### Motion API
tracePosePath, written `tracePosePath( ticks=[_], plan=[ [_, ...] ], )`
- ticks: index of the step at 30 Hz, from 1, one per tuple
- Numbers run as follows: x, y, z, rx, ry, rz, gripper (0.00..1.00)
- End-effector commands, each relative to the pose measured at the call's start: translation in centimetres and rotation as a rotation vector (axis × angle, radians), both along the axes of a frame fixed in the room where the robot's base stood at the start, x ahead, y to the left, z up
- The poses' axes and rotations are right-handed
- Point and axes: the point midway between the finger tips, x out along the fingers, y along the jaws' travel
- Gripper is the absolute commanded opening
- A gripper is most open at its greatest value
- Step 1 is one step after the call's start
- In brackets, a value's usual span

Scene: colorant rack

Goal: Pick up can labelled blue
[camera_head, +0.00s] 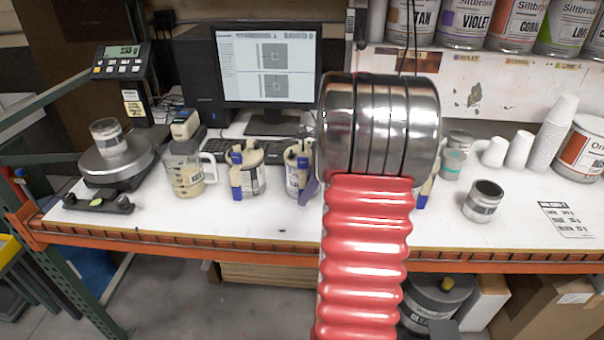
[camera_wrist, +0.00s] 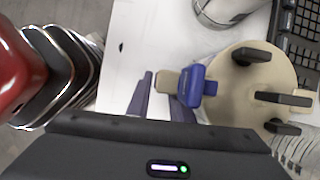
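No label reading blue is legible. In the head view, two bench cans with beige lids and blue clips stand left of my arm: one can (camera_head: 247,177), and another can (camera_head: 297,178) partly hidden by my arm. My gripper (camera_wrist: 161,105) shows in the wrist view as two purple fingers with a gap between them. Just beyond the tips is a beige-lidded can (camera_wrist: 245,80) with black knobs and a blue clip. Its beige spout is in line with the gap; I cannot tell whether it touches a finger. My arm hides most of the gripper in the head view.
Shelf cans (camera_head: 461,22) at upper right read Tan, Violet and others. A pitcher (camera_head: 186,177), scale (camera_head: 116,163), monitor (camera_head: 266,65) and keyboard (camera_head: 262,150) stand left. An open grey can (camera_head: 483,201) and white cups (camera_head: 552,135) stand right. The front bench strip is mostly clear.

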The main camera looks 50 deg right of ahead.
Motion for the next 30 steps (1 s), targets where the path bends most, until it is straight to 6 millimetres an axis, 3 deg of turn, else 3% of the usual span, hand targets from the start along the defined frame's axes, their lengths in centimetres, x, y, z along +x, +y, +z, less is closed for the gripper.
tracePosePath(
  ticks=[8,30],
  plan=[
    [0.00,0.01,0.00,0.000,0.000,0.000,0.00],
    [0.01,0.05,0.01,0.000,0.000,0.001,0.00]
  ],
)
